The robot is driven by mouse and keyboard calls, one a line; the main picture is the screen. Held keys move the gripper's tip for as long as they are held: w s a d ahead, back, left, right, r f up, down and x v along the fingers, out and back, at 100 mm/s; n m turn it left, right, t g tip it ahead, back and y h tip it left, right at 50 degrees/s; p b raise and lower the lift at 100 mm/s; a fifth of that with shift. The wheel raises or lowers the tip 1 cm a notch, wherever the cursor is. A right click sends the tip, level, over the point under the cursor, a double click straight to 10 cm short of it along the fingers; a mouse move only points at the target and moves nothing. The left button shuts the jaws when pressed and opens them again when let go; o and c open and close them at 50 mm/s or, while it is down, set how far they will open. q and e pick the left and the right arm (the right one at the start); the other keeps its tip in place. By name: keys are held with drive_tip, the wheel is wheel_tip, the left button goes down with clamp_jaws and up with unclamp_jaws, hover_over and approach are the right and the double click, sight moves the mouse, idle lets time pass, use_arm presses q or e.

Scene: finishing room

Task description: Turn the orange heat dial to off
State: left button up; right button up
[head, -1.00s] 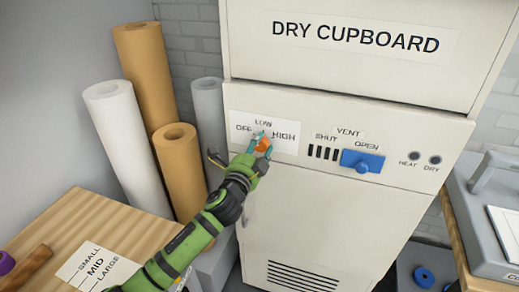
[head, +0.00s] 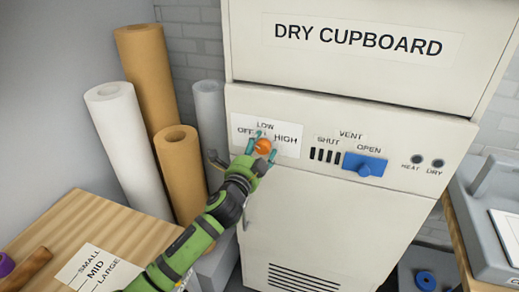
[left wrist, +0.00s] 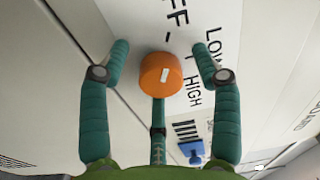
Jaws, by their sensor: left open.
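I cannot tell surely which word the mark points to. My left gripper (head: 264,139) is at the dial. Its teal fingers (left wrist: 160,50) are open, one on each side of the dial with gaps, and a third finger shows below it. My right gripper is not in view.
A blue vent slider (head: 365,164) and HEAT and DRY lamps (head: 427,161) are further right on the panel. Paper rolls (head: 128,135) stand at the left, beside a wooden bench (head: 95,225). A grey machine (head: 490,210) stands at the right.

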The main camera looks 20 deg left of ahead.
use_arm(q)
drive_tip(key=shift+d, duration=0.1)
drive_tip(key=shift+s+f, duration=0.1)
drive_tip(key=shift+s, duration=0.15)
drive_tip(key=s, duration=1.1)
drive_tip(key=shift+s+a, duration=0.25)
drive_tip(key=shift+a, duration=0.15)
drive_tip(key=shift+f, duration=0.2)
